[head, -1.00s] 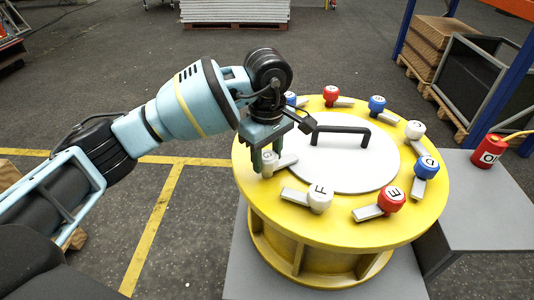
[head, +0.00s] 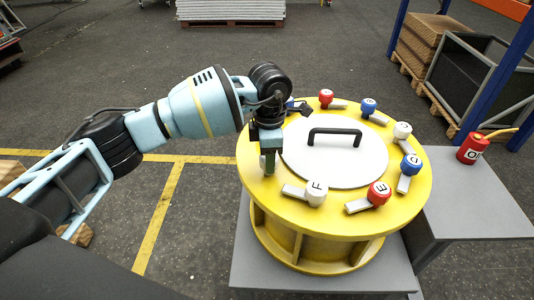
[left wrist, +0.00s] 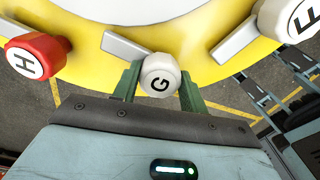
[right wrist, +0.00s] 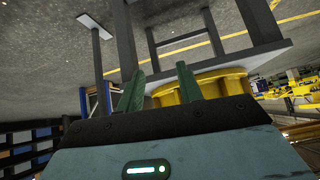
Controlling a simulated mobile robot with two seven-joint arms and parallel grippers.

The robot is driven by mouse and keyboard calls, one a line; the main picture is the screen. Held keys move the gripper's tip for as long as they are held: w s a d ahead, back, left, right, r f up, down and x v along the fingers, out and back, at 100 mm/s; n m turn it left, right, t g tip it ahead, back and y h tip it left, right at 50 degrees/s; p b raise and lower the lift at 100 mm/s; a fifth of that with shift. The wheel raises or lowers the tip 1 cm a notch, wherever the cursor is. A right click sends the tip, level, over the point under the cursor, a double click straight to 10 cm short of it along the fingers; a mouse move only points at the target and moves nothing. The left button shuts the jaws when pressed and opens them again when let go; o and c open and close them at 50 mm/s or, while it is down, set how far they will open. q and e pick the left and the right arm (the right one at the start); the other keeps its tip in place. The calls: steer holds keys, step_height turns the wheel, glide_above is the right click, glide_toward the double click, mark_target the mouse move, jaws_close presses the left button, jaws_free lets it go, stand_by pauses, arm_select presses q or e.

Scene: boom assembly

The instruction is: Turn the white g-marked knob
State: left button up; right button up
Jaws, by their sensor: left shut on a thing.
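The white g-marked knob (left wrist: 160,76) sits between the two fingers of my left gripper in the left wrist view, its G facing the camera. A flat grey lever (left wrist: 128,48) lies beside it, up and to the left. My left gripper (head: 268,162) points down at the left rim of the round yellow drum (head: 262,189) and is shut on this knob. In the head view the gripper hides the knob. My right gripper (right wrist: 160,88) is out of the head view; in its wrist view its fingers are apart with nothing between them.
White F (head: 316,193) and red E (head: 378,193) knobs are nearby on the rim. A red H knob (left wrist: 38,56) is the other neighbour. A black handle (head: 335,133) stands on the white lid.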

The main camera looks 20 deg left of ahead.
arm_select(q)
steer(key=n, duration=0.1)
steer(key=n+p, duration=0.1)
steer(key=n, duration=0.1)
steer(key=shift+r+n+p, duration=0.25)
steer(key=shift+n+p, duration=0.05)
steer(key=shift+f+n+p, duration=0.15)
steer(key=shift+n+p, duration=0.35)
steer(key=shift+n, duration=1.4)
arm_select(e)
steer(key=shift+t, duration=0.6)
steer(key=shift+w+d+r, duration=0.15)
steer(key=shift+w+r, duration=0.8)
steer(key=shift+r, duration=0.05)
steer(key=shift+w+d+r, duration=0.15)
steer(key=shift+w+r, duration=0.75)
steer(key=shift+r, duration=0.1)
arm_select(q)
steer(key=shift+f, duration=0.1)
arm_select(e)
steer(key=shift+r, duration=0.1)
arm_select(q)
steer(key=o, duration=1)
steer(key=shift+c, duration=0.2)
steer(key=shift+r, duration=3.95)
arm_select(e)
steer(key=shift+s+f, duration=0.15)
steer(key=shift+f, duration=0.1)
